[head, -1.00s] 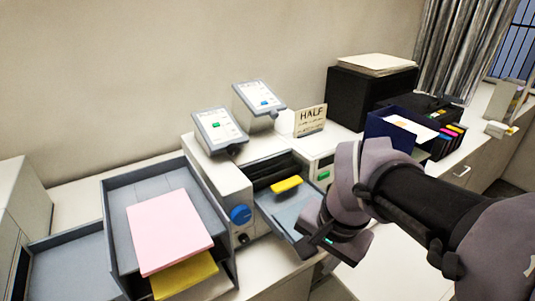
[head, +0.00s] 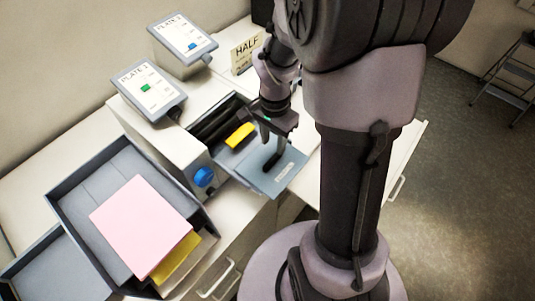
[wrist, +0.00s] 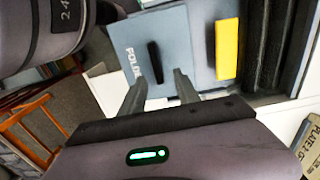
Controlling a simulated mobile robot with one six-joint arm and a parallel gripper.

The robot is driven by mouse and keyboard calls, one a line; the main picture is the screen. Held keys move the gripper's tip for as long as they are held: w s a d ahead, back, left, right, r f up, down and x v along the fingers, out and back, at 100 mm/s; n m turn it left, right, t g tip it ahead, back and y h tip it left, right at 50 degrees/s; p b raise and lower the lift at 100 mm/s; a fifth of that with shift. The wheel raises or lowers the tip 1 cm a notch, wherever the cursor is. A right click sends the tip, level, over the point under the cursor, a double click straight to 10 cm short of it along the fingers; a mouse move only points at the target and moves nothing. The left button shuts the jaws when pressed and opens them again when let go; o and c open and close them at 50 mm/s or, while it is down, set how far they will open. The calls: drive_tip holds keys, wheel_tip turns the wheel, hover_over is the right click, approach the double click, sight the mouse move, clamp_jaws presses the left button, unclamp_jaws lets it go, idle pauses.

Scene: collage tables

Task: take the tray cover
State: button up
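The tray cover (head: 268,181) is a flat blue-grey panel at the front of the white machine. It bears a pale label and also shows in the wrist view (wrist: 178,30), with part of the label lettering readable. A black upright handle (wrist: 155,62) stands on it. My gripper (head: 272,152) is above the cover, pointing down. In the wrist view its two fingers (wrist: 160,78) are apart, one to each side of the handle's near end. I cannot tell whether they touch it. A yellow bar (wrist: 227,48) lies beside the handle.
The white machine (head: 160,135) has a blue knob (head: 203,177) and a dark slot. Two display panels (head: 148,88) stand behind. A grey tray (head: 75,190) with pink sheets (head: 143,226) is at left. A HALF sign (head: 245,54) stands behind the gripper.

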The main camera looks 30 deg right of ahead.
sight(272, 157)
drive_tip(key=f, duration=0.1)
drive_tip(key=s+f, duration=0.1)
drive_tip(key=f, duration=0.1)
drive_tip(key=shift+s+a+f, duration=0.35)
drive_tip(key=shift+s, duration=0.05)
drive_tip(key=shift+w+f, duration=0.25)
drive_tip(key=shift+f, duration=0.3)
drive_tip(key=shift+w+f, duration=0.25)
drive_tip(key=shift+f, duration=0.25)
drive_tip(key=shift+w+f, duration=0.1)
drive_tip(key=shift+w, duration=0.05)
drive_tip(key=shift+s, duration=0.3)
drive_tip(key=shift+c, duration=1.3)
drive_tip(key=c, duration=0.4)
drive_tip(key=shift+w, duration=0.1)
clamp_jaws()
